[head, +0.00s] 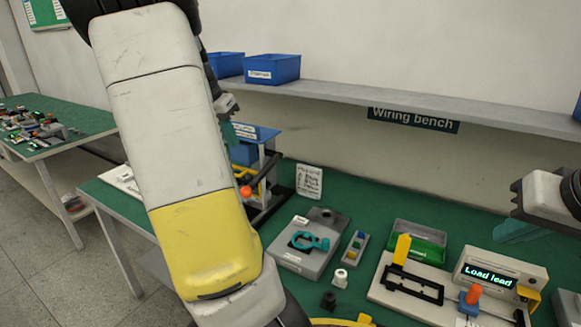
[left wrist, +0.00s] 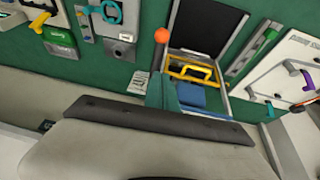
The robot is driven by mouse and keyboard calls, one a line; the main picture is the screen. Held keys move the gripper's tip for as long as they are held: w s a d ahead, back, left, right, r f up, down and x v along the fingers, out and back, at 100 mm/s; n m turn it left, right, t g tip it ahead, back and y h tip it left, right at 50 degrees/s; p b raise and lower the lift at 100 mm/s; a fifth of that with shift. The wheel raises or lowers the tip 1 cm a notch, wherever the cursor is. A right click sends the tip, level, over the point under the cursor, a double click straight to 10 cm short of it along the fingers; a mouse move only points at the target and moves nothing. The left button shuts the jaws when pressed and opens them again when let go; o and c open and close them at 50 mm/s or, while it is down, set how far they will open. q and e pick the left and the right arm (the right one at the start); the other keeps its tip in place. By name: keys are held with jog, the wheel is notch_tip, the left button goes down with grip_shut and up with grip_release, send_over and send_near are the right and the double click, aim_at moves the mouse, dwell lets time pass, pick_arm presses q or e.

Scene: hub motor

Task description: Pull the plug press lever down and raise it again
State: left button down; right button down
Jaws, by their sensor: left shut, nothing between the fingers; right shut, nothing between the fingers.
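The plug press (head: 270,165), a blue and dark frame, stands on the green bench behind my left arm. Its lever ends in an orange ball (head: 246,191), which also shows in the left wrist view (left wrist: 162,36) beside a yellow bar (left wrist: 188,73). My left forearm hides part of the press and lever. My left gripper (head: 228,133) is shut and empty, with teal fingers close to the press, above the ball in the head view. In the left wrist view its teal fingers (left wrist: 160,92) sit below the ball; contact cannot be told. My right gripper (head: 515,230) is shut and empty at the right.
A grey fixture with a teal clamp (head: 308,241), a green tray (head: 416,243) and a "Load lead" unit (head: 488,270) stand to the right of the press. A white card (head: 309,181) stands beside it. Blue bins (head: 272,69) rest on the shelf above.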

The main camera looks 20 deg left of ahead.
aim_at(253, 180)
pick_arm(q)
jog(key=x, duration=1.2)
jog(key=shift+d+f, duration=0.25)
jog(key=shift+f, duration=0.2)
jog(key=shift+d+f, duration=0.1)
jog(key=shift+f, duration=0.35)
